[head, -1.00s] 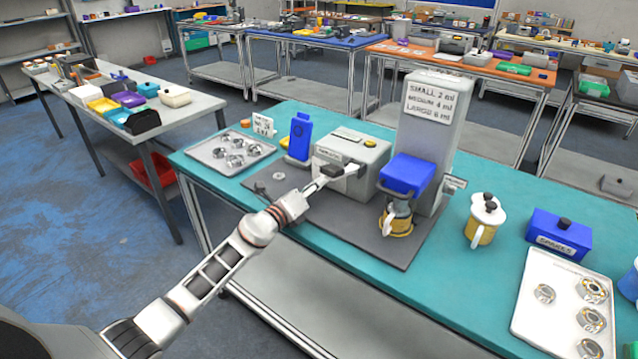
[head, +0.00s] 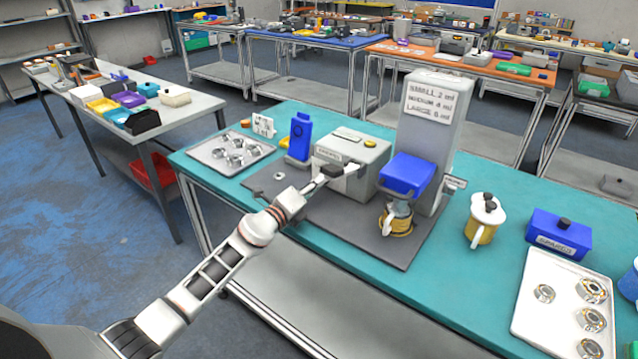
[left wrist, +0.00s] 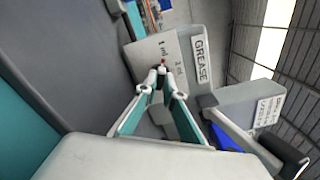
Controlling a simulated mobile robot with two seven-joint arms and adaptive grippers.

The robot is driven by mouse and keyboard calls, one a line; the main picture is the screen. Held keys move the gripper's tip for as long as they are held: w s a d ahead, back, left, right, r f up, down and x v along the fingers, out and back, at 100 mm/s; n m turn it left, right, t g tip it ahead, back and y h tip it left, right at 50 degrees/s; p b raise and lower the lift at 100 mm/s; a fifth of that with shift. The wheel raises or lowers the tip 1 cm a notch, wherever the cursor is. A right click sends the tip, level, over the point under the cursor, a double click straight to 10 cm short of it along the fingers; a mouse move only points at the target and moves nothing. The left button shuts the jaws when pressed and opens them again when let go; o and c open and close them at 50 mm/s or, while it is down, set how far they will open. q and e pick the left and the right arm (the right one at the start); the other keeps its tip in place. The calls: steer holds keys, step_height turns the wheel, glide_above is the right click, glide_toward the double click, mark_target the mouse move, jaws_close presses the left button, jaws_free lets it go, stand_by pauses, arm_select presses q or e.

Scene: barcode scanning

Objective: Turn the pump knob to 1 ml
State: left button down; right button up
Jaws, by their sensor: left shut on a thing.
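The pump is a grey box (head: 363,152) on a dark mat, with a label that reads GREASE in the left wrist view (left wrist: 201,60). On its pale front face (left wrist: 150,50) are the marks 1 ml and 2 ml. The knob (left wrist: 161,69) is a small part with a red mark, mostly hidden between the fingertips. My left gripper (head: 335,173) is at the pump's front face; in the left wrist view (left wrist: 162,78) its fingers are shut on the knob. The red mark's exact setting is too small to tell. My right gripper is not in view.
A tall grey dispenser (head: 437,130) with a blue head (head: 408,174) stands right of the pump, a yellow-banded mug below it. A blue upright device (head: 300,137) and a metal tray (head: 206,151) stand left. The mat's front (head: 345,230) is clear.

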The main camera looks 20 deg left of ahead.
arm_select(q)
steer(key=c, duration=2.2)
jaws_free()
steer(key=shift+o, duration=0.2)
steer(key=v, duration=1.1)
steer(key=shift+s, duration=0.2)
steer(key=shift+s+a, duration=0.15)
steer(key=shift+s, duration=0.2)
steer(key=shift+r, duration=0.1)
